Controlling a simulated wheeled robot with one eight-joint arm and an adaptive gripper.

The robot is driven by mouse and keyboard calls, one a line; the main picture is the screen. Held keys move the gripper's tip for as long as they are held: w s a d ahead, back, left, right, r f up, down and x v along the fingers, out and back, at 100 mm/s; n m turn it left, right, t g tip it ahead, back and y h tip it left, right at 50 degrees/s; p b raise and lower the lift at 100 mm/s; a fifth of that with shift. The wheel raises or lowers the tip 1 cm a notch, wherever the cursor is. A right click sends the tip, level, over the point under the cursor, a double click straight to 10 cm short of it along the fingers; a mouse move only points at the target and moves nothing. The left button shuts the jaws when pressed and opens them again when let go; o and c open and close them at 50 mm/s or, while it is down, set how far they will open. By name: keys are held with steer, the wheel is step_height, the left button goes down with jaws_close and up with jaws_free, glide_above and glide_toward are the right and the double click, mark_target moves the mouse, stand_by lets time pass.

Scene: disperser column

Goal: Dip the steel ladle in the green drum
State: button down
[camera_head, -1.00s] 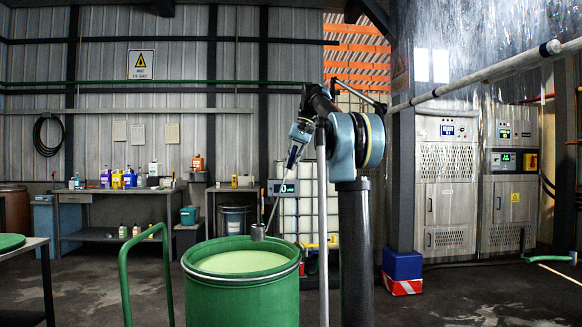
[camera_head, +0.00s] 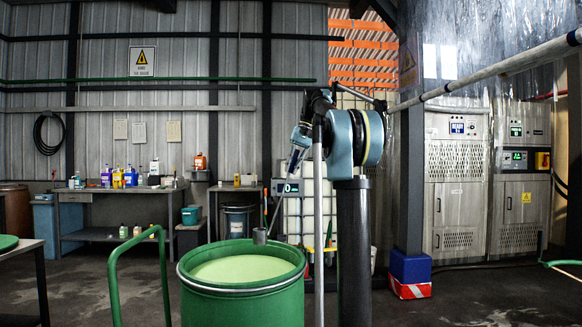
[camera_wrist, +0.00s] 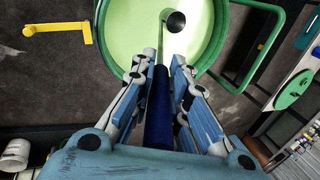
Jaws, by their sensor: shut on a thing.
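The green drum (camera_head: 243,303) stands upright in front of me, open at the top, with pale green liquid (camera_head: 240,268) inside. My gripper (camera_head: 292,168) is above and to the right of the drum's far rim, tilted downward. It is shut on the steel ladle's dark blue grip (camera_wrist: 158,115). The ladle's thin rod runs down to a small grey cup (camera_head: 260,236), which overlaps the far rim in the head view. In the wrist view the cup (camera_wrist: 176,22) shows against the liquid, inside the rim's outline; its exact height above the liquid is hard to tell.
A green tubular handle (camera_head: 140,270) rises left of the drum. A workbench (camera_head: 120,192) with bottles stands along the back wall. A white caged tank (camera_head: 322,215) is behind my arm. A blue and red box (camera_head: 409,273) sits on the floor at right.

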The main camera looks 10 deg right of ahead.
step_height(320, 180, down, 14)
stand_by(1.3)
stand_by(0.5)
step_height(320, 180, down, 8)
steer(key=shift+f, duration=0.2)
stand_by(2.2)
steer(key=shift+r, duration=0.1)
stand_by(0.4)
